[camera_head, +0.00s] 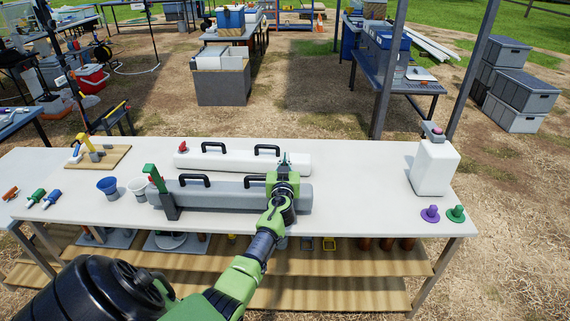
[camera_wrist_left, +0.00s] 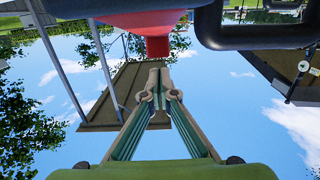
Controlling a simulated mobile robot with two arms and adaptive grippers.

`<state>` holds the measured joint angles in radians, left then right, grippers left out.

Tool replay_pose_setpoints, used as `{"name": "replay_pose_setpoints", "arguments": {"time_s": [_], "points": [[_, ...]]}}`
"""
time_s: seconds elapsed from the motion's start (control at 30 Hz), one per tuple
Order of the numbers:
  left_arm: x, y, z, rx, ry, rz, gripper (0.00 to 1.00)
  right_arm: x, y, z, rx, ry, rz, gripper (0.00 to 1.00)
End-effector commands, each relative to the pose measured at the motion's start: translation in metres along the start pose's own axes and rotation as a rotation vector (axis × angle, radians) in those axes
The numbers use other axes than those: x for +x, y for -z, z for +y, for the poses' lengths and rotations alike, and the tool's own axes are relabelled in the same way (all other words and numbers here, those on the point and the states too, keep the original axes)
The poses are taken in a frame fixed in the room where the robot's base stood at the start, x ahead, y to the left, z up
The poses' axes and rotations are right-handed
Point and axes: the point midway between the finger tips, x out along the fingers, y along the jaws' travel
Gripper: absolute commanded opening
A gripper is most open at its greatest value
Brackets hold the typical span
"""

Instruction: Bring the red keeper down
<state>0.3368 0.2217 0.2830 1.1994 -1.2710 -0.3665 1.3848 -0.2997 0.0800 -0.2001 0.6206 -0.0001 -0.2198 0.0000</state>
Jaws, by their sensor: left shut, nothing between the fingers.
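In the wrist view a red part (camera_wrist_left: 158,46) hangs at the top edge, just beyond my fingertips, partly out of frame. In the head view my left gripper (camera_head: 284,159) is over the right part of the grey case (camera_head: 232,202) on the table; its fingers also show together and empty in the wrist view (camera_wrist_left: 160,76). The gripper and arm hide that end of the case, so I cannot tell there which red part this is. A green upright lever (camera_head: 151,173) stands at the case's left end. My right gripper is not in view.
A white case (camera_head: 240,162) with a red knob (camera_head: 183,147) lies behind the grey one. Black handles (camera_head: 193,180) rise from both. Cups (camera_head: 107,186) are at left; a white jug (camera_head: 433,168) and purple (camera_head: 430,214) and green (camera_head: 456,213) stoppers are at right.

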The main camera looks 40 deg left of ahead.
Motion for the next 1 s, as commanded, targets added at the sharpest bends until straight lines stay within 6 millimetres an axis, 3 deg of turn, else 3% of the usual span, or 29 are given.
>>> {"name": "replay_pose_setpoints", "arguments": {"time_s": [0.2, 0.57, 0.77, 1.0], "points": [[0.003, -0.01, 0.0, 0.0, -0.001, 0.001, 0.0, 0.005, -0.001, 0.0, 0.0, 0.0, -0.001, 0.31], [0.003, -0.009, 0.0, -0.001, 0.0, -0.002, 0.0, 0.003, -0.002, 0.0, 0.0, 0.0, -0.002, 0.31], [0.008, -0.01, 0.0, -0.003, 0.002, -0.072, 0.0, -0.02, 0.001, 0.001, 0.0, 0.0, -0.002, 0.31], [0.015, -0.025, 0.0, -0.001, 0.001, -0.189, 0.0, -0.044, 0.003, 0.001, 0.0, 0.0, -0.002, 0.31]]}}
